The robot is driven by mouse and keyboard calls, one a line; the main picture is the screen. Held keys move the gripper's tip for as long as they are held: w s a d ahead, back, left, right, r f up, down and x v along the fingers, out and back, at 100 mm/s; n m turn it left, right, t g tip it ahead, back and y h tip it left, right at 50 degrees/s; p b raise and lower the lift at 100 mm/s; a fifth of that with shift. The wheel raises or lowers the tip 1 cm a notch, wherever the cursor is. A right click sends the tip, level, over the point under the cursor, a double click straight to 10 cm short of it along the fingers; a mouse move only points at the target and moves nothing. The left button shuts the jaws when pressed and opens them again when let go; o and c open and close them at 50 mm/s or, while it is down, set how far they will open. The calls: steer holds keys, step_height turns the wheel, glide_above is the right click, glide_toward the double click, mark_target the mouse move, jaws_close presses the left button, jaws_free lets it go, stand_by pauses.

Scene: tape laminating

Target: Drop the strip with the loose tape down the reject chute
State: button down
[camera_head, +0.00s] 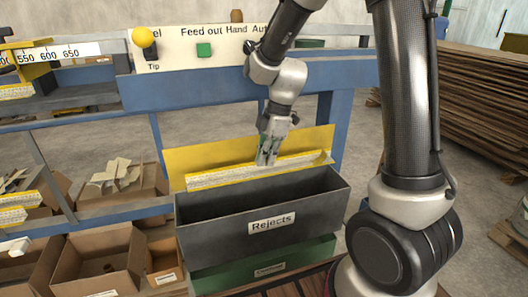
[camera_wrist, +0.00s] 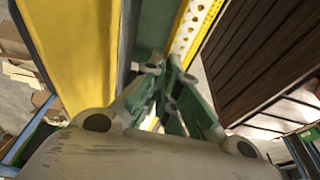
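A long yellow strip with a pale, perforated face (camera_head: 220,177) lies across the top of the reject chute, a dark grey open box (camera_head: 222,228) labelled "Rejects". Its right end looks bent up, perhaps loose tape; I cannot tell for sure. My gripper (camera_head: 267,160) is shut on the strip near its middle and holds it above the opening, in front of the yellow back plate (camera_head: 205,157). In the wrist view the green fingers (camera_wrist: 168,88) close around the strip (camera_wrist: 194,28), and the wrist housing hides part of it.
Cardboard boxes (camera_head: 105,262) and other yellow strips (camera_head: 12,198) stand on the left. A green bin (camera_head: 312,254) sits below the chute. Stacked boards (camera_head: 475,90) stand at right.

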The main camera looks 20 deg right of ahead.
mark_target(268, 169)
steer(key=shift+d+x, duration=0.25)
steer(key=shift+x, duration=0.75)
steer(key=shift+d+x, duration=0.25)
steer(key=shift+x, duration=0.7)
steer(key=shift+d+x, duration=0.2)
steer(key=shift+x, duration=0.8)
steer(key=shift+f, duration=0.2)
steer(key=c, duration=1.6)
jaws_free()
steer(key=shift+o, duration=0.2)
steer(key=v, duration=1.2)
